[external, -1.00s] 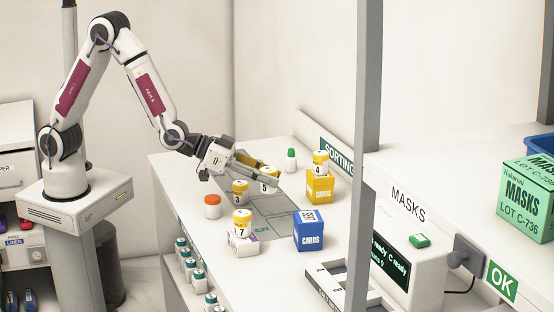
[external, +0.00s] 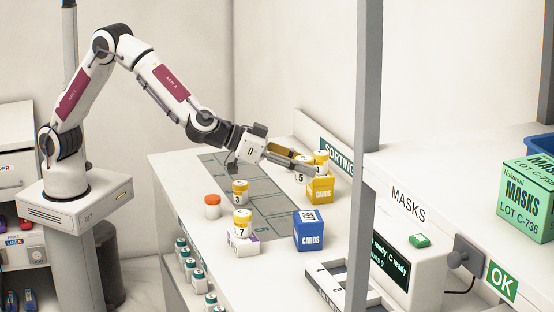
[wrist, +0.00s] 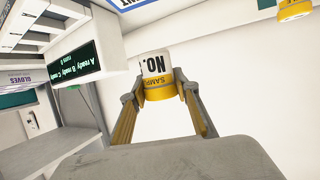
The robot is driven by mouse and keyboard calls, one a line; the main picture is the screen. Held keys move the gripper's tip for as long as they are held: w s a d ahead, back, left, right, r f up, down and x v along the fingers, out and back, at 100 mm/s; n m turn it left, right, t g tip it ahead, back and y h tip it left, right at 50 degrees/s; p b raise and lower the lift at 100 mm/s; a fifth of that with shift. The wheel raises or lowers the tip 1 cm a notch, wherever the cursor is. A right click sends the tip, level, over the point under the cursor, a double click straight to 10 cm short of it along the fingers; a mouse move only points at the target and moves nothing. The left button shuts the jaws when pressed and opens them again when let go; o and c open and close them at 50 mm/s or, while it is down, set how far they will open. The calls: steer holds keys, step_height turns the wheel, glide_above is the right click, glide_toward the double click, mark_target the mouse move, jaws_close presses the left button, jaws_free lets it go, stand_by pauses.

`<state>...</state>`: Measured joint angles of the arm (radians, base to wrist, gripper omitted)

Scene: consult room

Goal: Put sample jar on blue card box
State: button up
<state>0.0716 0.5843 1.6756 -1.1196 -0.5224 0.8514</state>
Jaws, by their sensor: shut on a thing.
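My gripper (external: 303,169) is shut on a sample jar marked 5 (external: 300,178), white with a yellow cap. The jar is between the fingertips in the wrist view (wrist: 158,84), above the table. In the external view it is just left of the yellow box (external: 319,191), on which jar 4 (external: 321,159) stands. The blue card box (external: 309,231) stands nearer the front edge, its top bare, apart from my gripper. Jar 3 (external: 240,192) stands on the table, and jar 7 (external: 242,223) on a white and purple box (external: 243,245).
An orange-capped jar (external: 212,206) stands at the table's left. A white slotted rack (external: 328,285) is at the front right. A grey post (external: 365,130) and the masks machine (external: 402,245) stand to the right. Grey mats (external: 270,208) lie mid-table.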

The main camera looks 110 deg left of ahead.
steer(key=shift+w+d+r, duration=0.15)
steer(key=shift+w+r, duration=0.35)
steer(key=shift+w+d+r, duration=0.15)
steer(key=shift+w+r, duration=0.3)
steer(key=shift+d+f, duration=0.15)
steer(key=shift+f, duration=0.05)
steer(key=shift+m+h, duration=0.3)
glide_above(308, 216)
steer(key=shift+w+f, duration=0.1)
steer(key=shift+f, duration=3.05)
steer(key=shift+f, duration=0.1)
steer(key=shift+f, duration=1.75)
steer(key=shift+f, duration=0.15)
